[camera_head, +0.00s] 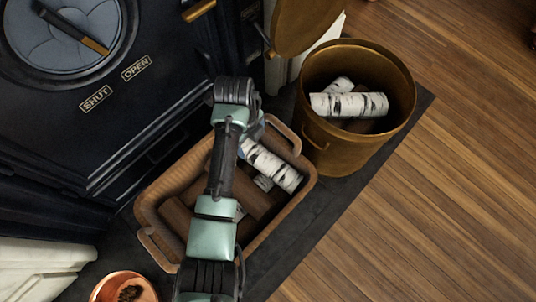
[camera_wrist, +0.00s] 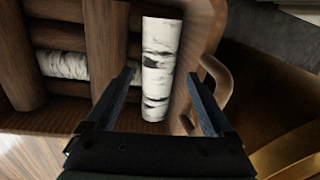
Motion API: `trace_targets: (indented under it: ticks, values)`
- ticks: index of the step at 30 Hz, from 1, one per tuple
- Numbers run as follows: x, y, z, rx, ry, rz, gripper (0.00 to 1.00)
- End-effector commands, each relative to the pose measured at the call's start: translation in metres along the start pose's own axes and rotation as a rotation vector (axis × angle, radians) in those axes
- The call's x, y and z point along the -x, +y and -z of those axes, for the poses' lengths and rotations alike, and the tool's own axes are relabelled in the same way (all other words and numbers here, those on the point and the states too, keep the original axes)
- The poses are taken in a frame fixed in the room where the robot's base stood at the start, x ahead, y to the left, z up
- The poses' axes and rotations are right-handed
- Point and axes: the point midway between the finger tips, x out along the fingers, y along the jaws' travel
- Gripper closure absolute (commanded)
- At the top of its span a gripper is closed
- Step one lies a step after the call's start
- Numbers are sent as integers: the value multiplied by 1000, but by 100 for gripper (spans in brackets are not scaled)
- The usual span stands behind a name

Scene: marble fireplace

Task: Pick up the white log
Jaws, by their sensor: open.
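Another white log (camera_wrist: 62,64) lies lower, partly under brown logs.
A brass bucket (camera_head: 335,150) with white logs (camera_head: 349,105) stands right of the basket. The basket's handle (camera_wrist: 216,78) is close to the right finger. A black stove (camera_head: 120,120) is at left, a copper pot (camera_head: 108,290) at lower left. Wooden floor (camera_head: 450,200) at right is clear.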

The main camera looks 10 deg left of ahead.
Motion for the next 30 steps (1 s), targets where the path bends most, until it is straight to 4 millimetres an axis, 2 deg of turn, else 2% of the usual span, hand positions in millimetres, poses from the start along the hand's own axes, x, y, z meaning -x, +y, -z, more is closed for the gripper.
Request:
trace_targets:
  ticks: [1, 6, 17, 30]
  values:
    - [-16, 1, 0, -1, 0, -1, 14]
    - [-44, 0, 0, 1, -1, 0, 14]
    - [-61, 0, 1, 1, -2, 1, 14]
    - [-104, 1, 5, 2, -2, 2, 14]
